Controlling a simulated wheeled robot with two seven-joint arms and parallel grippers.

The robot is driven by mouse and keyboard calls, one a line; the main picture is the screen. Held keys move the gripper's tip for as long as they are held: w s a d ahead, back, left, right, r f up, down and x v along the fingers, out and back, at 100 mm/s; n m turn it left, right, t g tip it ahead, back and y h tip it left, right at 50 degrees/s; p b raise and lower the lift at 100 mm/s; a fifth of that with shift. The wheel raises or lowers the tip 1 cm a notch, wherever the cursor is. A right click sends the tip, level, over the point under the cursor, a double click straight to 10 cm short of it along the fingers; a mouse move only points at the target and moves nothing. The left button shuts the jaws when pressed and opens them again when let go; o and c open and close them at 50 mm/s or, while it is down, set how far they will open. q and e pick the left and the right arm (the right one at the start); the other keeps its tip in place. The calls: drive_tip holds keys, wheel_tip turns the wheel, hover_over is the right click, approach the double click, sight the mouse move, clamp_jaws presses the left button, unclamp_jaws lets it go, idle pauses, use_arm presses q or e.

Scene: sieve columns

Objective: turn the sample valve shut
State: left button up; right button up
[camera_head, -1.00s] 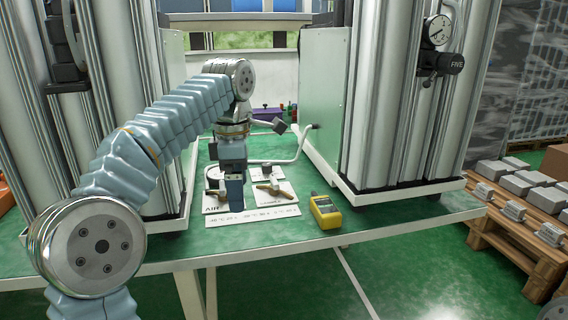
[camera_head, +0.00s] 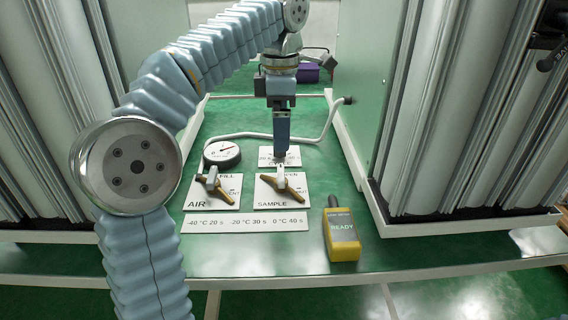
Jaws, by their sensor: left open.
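The sample valve has a brass lever (camera_head: 292,193) on a white plate marked SAMPLE (camera_head: 272,204). The lever lies diagonally, from upper left to lower right. My left gripper (camera_head: 281,154) points down just behind the lever, at the valve's pale stem. It is open; its fingers are seen edge-on, so the gap does not show. I cannot tell whether it touches the valve. The word OPEN shows partly on the plate. My right gripper is out of view.
An AIR valve with a brass lever (camera_head: 214,187) stands to the left, with a round gauge (camera_head: 223,153) behind it. A yellow meter (camera_head: 342,238) reading READY is at right. A white strip (camera_head: 245,222) with temperatures and times lies in front. Tall metal columns flank both sides.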

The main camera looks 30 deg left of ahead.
sight(281, 172)
use_arm(q)
wheel_tip(281, 172, down, 10)
drive_tip(key=shift+f+b, duration=0.25)
drive_tip(key=shift+b, duration=0.65)
drive_tip(key=c, duration=1)
drive_tip(key=shift+c, duration=0.2)
